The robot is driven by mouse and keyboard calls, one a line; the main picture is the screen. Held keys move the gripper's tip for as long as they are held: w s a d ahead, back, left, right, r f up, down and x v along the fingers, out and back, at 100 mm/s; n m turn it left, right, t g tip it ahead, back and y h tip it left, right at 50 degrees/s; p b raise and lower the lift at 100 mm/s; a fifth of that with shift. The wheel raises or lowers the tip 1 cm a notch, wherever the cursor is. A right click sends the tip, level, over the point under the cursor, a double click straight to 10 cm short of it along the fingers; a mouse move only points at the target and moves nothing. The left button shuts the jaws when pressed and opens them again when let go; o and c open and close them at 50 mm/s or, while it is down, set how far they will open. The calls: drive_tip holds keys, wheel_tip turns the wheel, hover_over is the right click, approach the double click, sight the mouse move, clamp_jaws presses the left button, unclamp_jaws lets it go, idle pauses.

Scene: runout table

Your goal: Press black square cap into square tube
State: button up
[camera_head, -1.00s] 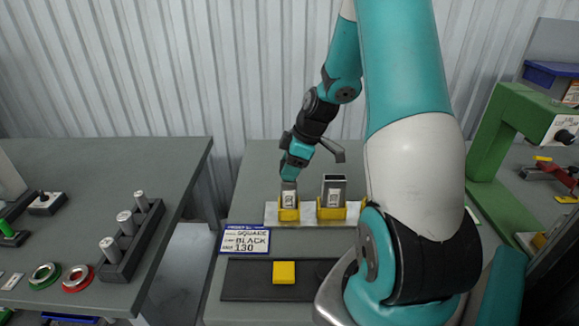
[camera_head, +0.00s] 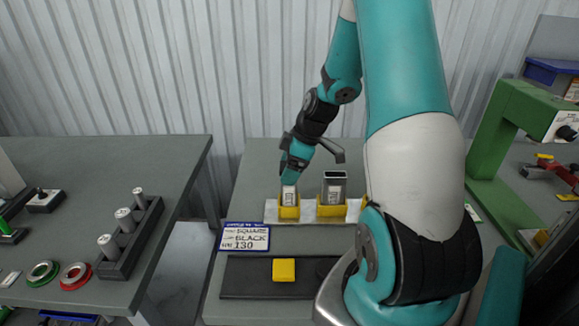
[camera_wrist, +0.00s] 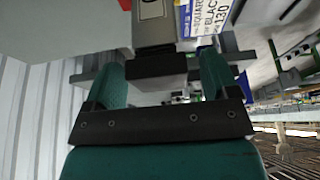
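A grey square tube (camera_head: 289,196) stands upright in the left yellow holder (camera_head: 289,212). My gripper (camera_head: 290,183) points down right over its top and hides its mouth in the head view. In the wrist view my gripper (camera_wrist: 160,72) has its two teal fingers on either side of a black square cap (camera_wrist: 157,65), seemingly gripping it. The cap is in line with the end of the grey tube (camera_wrist: 152,30) and looks to be against it. How far it sits inside cannot be told.
A second tube (camera_head: 334,187) with an open top stands in the right yellow holder (camera_head: 331,213). A sign (camera_head: 245,238) reading square, black, 130 stands in front. A dark tray (camera_head: 245,277) holds a yellow block (camera_head: 284,270). A green frame (camera_head: 497,140) is at right.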

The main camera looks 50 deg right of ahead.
drive_tip(key=shift+r, duration=0.1)
drive_tip(key=b+v, duration=0.2)
drive_tip(key=v, duration=1.5)
drive_tip(key=shift+d+r, duration=0.1)
